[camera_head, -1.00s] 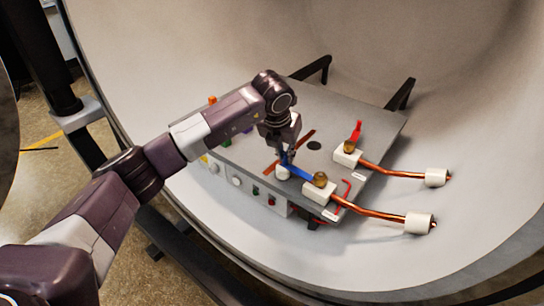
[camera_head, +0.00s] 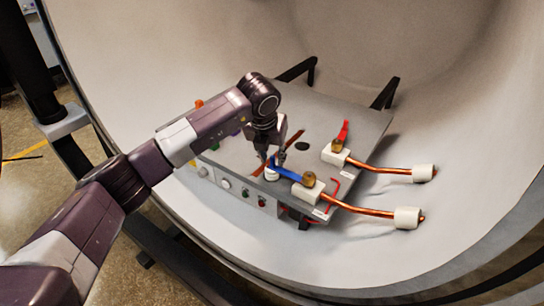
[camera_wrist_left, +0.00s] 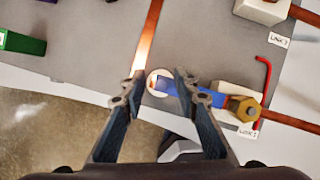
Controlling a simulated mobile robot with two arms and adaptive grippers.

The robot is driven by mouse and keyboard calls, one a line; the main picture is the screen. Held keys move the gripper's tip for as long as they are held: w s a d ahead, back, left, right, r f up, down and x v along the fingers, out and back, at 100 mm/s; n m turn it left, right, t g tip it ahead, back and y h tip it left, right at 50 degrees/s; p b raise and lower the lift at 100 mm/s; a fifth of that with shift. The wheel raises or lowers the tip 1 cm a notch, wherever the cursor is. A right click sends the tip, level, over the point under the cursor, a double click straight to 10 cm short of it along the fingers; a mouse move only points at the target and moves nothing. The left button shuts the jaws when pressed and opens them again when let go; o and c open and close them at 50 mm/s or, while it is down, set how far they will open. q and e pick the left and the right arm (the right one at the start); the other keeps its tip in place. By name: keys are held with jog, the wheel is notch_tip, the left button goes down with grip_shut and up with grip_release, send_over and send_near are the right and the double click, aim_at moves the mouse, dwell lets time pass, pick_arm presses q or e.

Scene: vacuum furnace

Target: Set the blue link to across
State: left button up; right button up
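The blue link (camera_head: 289,173) is a flat bar on the grey panel. Its right end sits under a brass nut (camera_head: 309,179) on a white block, and its left end lies at a round white post (camera_head: 271,175). My left gripper (camera_head: 272,158) points down over that end. In the left wrist view the fingers (camera_wrist_left: 160,88) are spread, with the white post and the end of the blue link (camera_wrist_left: 200,95) between and beyond them. Contact cannot be told. My right gripper is not in view.
A red link (camera_head: 343,133) stands by a second brass nut behind. A copper strip (camera_head: 291,140) crosses the panel (camera_head: 235,152). Copper rods (camera_head: 360,208) with white insulators run right. A red bent wire (camera_head: 334,188) lies near the blue link's block. The curved chamber wall surrounds the panel.

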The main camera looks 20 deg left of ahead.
pick_arm(q)
jog(key=v, duration=1.2)
